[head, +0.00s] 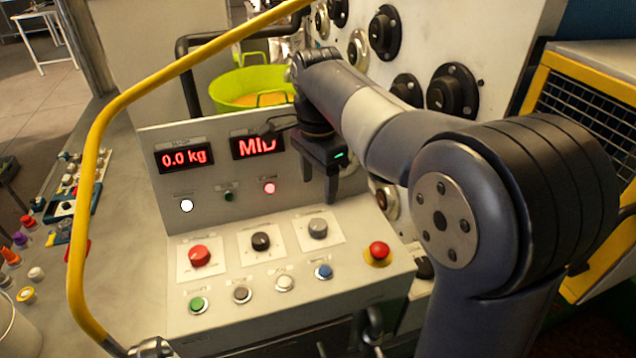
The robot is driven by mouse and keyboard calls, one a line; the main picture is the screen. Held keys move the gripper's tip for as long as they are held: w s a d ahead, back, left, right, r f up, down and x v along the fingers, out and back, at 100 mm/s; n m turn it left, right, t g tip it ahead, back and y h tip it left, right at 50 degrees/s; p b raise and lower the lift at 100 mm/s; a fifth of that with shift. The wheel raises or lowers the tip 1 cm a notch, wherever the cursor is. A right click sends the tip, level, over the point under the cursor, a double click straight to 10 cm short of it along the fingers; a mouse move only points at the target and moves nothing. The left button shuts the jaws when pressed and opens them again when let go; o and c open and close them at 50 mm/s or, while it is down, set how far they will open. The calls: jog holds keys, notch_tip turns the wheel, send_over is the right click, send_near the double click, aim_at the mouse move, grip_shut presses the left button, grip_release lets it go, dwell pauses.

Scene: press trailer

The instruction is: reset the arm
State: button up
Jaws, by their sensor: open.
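My gripper (319,195) hangs from my arm over the right part of the grey control console (150,148). Its two dark fingers point down and are apart, with nothing between them. The fingertips are near the grey knob (318,228) at the right of the knob row; I cannot tell whether they are clear of the panel. My arm reaches in from the right and is bent, with its large joint in the right foreground.
The console bears a red knob (200,256), a black knob (261,241), several buttons and a red mushroom button (379,250). Displays read "0.0 kg" (184,158) and "MID" (257,144). A yellow rail (90,190) curves at left. A green tub (240,88) stands behind.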

aim_at(318, 224)
jog(key=shift+f, duration=0.15)
notch_tip(318, 224, down, 10)
jog(key=shift+f+p, duration=0.15)
jog(key=shift+p, duration=0.3)
jog(key=shift+f, duration=0.2)
jog(key=shift+r, duration=0.1)
